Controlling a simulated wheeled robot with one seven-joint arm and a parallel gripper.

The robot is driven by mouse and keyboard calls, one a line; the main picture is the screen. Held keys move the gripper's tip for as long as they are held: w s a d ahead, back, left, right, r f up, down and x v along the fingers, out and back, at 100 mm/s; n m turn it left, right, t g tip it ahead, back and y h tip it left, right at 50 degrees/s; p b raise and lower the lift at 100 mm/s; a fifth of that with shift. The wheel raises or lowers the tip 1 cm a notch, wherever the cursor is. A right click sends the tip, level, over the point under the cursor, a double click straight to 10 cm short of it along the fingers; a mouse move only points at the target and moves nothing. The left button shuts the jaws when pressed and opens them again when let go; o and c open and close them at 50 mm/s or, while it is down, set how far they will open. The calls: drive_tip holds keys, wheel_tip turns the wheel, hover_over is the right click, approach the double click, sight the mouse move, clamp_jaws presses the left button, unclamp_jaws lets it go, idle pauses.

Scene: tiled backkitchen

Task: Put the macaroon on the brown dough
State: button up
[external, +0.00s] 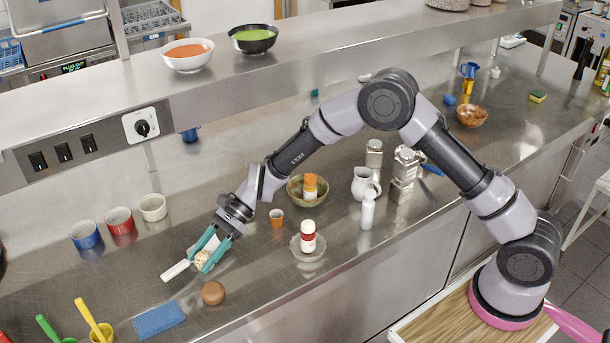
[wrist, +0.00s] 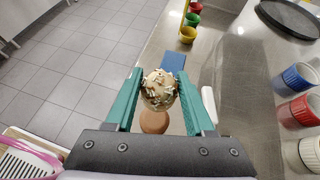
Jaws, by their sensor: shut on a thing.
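The macaroon (external: 202,260) is a pale ball covered in light sprinkles. It sits between the teal fingers of my gripper (external: 210,256), which is shut on it. In the wrist view the macaroon (wrist: 158,88) fills the space between the two fingertips. The brown dough (external: 213,293) is a smooth brown ball on the steel counter, nearer the front edge and slightly right of my gripper. In the wrist view the dough (wrist: 154,122) shows just below the macaroon, partly covered by it. I cannot tell the exact height of the macaroon above the counter.
A blue sponge (external: 159,319) lies left of the dough. A white handled item (external: 175,271) lies beside my gripper. A small orange cup (external: 277,217) and a red-and-white bottle (external: 308,238) on a glass dish stand to the right. Blue, red and white ramekins (external: 120,221) stand behind.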

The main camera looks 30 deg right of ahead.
sight(212, 287)
wheel_tip(212, 287, down, 9)
drive_tip(key=shift+f, duration=0.1)
idle(0.3)
drive_tip(key=shift+f, duration=0.1)
drive_tip(key=o, duration=1.3)
drive_tip(key=shift+w+d+r, duration=0.1)
drive_tip(key=shift+r, duration=0.15)
drive_tip(key=v, duration=1.1)
drive_tip(key=shift+d+r, duration=0.1)
drive_tip(key=shift+d, duration=0.3)
